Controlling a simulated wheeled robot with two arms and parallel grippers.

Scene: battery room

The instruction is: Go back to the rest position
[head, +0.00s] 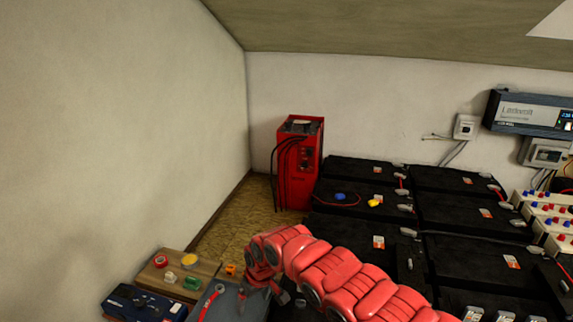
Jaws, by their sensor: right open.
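My right gripper (264,294) is at the lower middle of the head view, at the end of my red segmented arm, which comes in from the lower right. It points down over a grey surface (232,304). Its jaws are open, and I see nothing held between them. My left gripper is not in view.
Left of the gripper are a wooden board (206,270) with small coloured parts, a dark blue box (130,301) and a small orange piece (231,269). A red cabinet (299,170) stands behind. Black batteries (462,212) fill the right. Bare floor (235,225) shows between.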

